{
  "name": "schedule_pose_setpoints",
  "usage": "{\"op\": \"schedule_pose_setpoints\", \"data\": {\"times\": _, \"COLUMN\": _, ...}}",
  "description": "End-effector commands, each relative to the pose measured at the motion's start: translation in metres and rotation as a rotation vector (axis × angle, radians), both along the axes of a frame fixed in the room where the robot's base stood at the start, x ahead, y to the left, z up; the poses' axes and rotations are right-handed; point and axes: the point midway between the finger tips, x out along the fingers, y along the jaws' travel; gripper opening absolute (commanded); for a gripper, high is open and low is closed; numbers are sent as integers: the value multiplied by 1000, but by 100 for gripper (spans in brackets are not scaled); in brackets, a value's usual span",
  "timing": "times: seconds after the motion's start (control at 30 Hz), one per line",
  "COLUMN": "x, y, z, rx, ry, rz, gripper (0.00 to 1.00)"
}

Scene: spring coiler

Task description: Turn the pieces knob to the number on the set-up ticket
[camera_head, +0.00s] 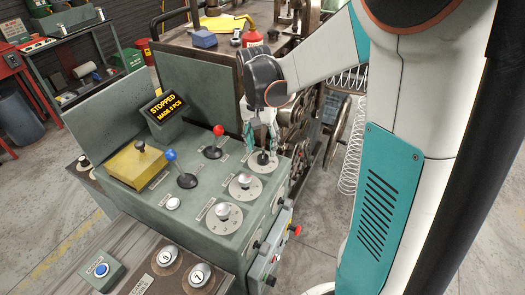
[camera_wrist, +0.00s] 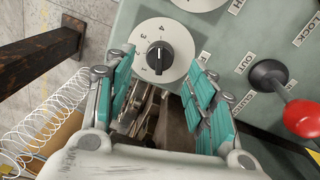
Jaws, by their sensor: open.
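A black knob (camera_wrist: 157,57) sits on a round white dial (camera_wrist: 172,30) marked with numbers; 3 and 4 are readable, and its exact setting is unclear. My gripper (camera_wrist: 163,75) is open, its teal fingers on either side of the knob in the wrist view; I cannot tell whether they touch it. In the head view my gripper (camera_head: 262,143) points down over this knob (camera_head: 262,158) at the console's back right corner. Two more dial knobs, a middle one (camera_head: 244,181) and a front one (camera_head: 222,211), stand nearer. I cannot identify the set-up ticket or read which knob is "pieces".
A red-topped lever (camera_head: 217,142) stands left of my gripper, with a blue-topped lever (camera_head: 180,168) farther left. A lit display (camera_head: 164,107) begins "STOPPED". A yellow box (camera_head: 136,166) sits on the console. Wire coils (camera_head: 350,150) hang at right.

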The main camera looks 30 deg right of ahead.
Motion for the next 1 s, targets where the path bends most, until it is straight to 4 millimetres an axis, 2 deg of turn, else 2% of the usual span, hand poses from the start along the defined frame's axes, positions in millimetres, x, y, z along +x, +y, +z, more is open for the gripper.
{"op": "schedule_pose_setpoints", "data": {"times": 0.2, "x": 2, "y": 2, "z": 44, "rx": 0, "ry": 0, "rz": 0, "gripper": 51}}
{"op": "schedule_pose_setpoints", "data": {"times": 0.4, "x": 3, "y": 3, "z": 70, "rx": 0, "ry": 0, "rz": 0, "gripper": 51}}
{"op": "schedule_pose_setpoints", "data": {"times": 0.6, "x": 4, "y": 4, "z": 79, "rx": 0, "ry": 0, "rz": 0, "gripper": 51}}
{"op": "schedule_pose_setpoints", "data": {"times": 1.0, "x": 4, "y": 4, "z": 79, "rx": 0, "ry": 0, "rz": 0, "gripper": 51}}
